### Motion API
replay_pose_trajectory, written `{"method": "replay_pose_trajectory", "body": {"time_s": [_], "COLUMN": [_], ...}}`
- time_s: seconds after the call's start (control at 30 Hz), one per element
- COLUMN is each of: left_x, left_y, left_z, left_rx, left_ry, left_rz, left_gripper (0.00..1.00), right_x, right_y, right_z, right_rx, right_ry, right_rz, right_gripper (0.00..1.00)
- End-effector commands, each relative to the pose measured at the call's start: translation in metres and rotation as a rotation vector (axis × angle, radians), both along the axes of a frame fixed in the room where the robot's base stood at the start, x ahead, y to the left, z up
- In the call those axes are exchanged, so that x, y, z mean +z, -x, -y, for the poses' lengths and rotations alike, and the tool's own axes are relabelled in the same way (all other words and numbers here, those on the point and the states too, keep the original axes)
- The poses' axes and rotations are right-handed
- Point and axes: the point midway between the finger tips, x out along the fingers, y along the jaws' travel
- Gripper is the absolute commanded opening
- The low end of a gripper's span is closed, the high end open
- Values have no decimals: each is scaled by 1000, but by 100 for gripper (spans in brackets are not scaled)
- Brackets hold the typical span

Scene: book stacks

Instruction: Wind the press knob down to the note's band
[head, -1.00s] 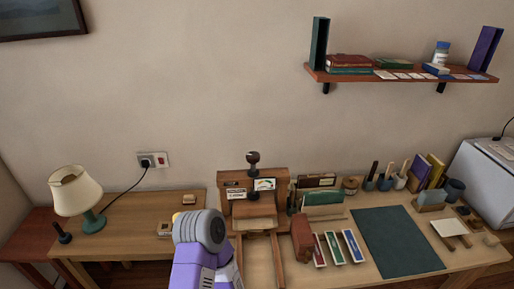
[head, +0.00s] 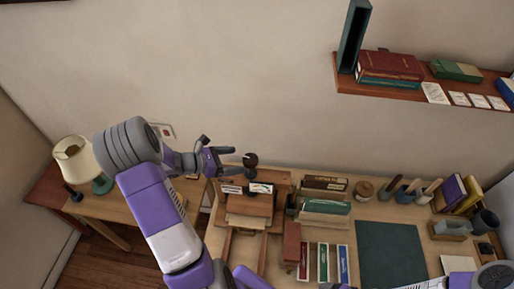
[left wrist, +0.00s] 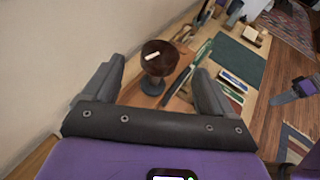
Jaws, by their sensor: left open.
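The press knob (head: 250,160) is a dark round knob on a post above the wooden press (head: 249,207). In the left wrist view the knob (left wrist: 160,55) is brown with a pale mark on top and shows between my left fingers. My left gripper (head: 234,161) is open, its fingers pointing right at the knob, with nothing gripped. A dial with a white face (head: 261,188) and a small white label (head: 231,189) are on the press front; their markings are too small to read. My right gripper (head: 338,286) shows only partly at the bottom edge.
A lamp (head: 76,158) is at left. A shelf (head: 420,95) hangs at upper right.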

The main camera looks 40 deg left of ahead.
Motion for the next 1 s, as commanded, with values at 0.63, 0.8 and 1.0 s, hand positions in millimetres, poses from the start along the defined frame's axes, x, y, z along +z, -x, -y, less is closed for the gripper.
{"method": "replay_pose_trajectory", "body": {"time_s": [0.63, 0.8, 1.0], "left_x": [-28, -28, -28], "left_y": [-58, -58, -58], "left_z": [34, 34, 34], "left_rx": [-2, -2, -3], "left_ry": [2, 2, 1], "left_rz": [0, -1, -1], "left_gripper": [86, 86, 60], "right_x": [7, 7, 7], "right_y": [0, 0, 0], "right_z": [0, 0, 0], "right_rx": [0, 0, 0], "right_ry": [0, 0, 0], "right_rz": [1, 1, 1], "right_gripper": [86, 86, 86]}}
